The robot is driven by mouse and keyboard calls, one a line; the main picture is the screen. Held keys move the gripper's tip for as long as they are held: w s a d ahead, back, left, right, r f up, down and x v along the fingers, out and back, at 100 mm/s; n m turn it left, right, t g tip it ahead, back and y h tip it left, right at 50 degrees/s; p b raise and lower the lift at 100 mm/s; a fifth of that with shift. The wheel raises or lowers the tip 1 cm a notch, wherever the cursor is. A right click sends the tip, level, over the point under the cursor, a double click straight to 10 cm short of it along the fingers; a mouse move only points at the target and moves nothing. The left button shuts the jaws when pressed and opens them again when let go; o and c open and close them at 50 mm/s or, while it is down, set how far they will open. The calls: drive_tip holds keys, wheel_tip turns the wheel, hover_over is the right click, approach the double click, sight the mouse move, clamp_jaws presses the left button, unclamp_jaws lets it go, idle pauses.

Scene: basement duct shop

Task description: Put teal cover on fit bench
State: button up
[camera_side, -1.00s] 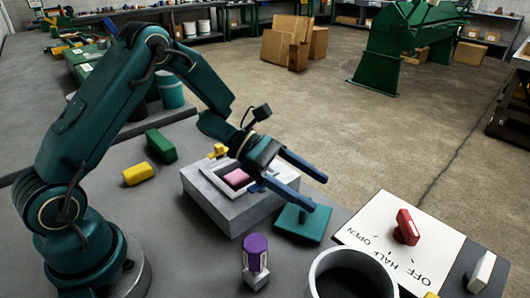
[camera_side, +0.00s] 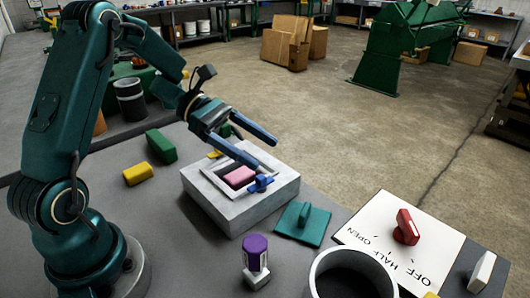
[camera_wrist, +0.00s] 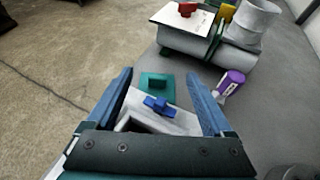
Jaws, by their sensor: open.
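The teal cover (camera_side: 302,224) is a flat square plate with an upright handle. It lies on the bench (camera_side: 205,268), just right of a grey box with a square opening (camera_side: 240,208). In the wrist view the teal cover (camera_wrist: 157,86) lies beyond the box's edge, between the fingers in the picture. My gripper (camera_side: 271,161) is open and empty, above the grey box and up and left of the cover. Its two blue fingers also frame the wrist view (camera_wrist: 167,88). I cannot tell which surface is the fit bench.
A pink block (camera_side: 240,177) sits in the box's opening, and a blue knob (camera_side: 261,183) is at its rim. A purple-topped bottle (camera_side: 255,252), a white cylinder (camera_side: 352,275) and a panel with a red handle (camera_side: 407,228) stand nearby. Green (camera_side: 161,147) and yellow (camera_side: 138,174) blocks lie left.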

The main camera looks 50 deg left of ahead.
drive_tip(key=w+a+r+n+t+y, duration=0.35)
drive_tip(key=r+n+t+y, duration=0.2)
drive_tip(key=n, duration=0.65)
drive_tip(key=w+a+r+n+t+y, duration=0.2)
drive_tip(key=w+r+n+t+y, duration=0.35)
drive_tip(key=n, duration=0.75)
drive_tip(key=s+d+f+n+g, duration=0.2)
drive_tip(key=s+n+g, duration=0.1)
drive_tip(key=s+n, duration=0.5)
drive_tip(key=s+d+f+n+g+y, duration=0.1)
drive_tip(key=s+d+f+n+g, duration=0.1)
drive_tip(key=s+n, duration=0.6)
drive_tip(key=s+d+f+n+g, duration=0.3)
drive_tip(key=s+f+n+g, duration=0.1)
drive_tip(key=s+n, duration=0.4)
drive_tip(key=shift+g+y, duration=0.3)
drive_tip(key=shift+g, duration=0.6)
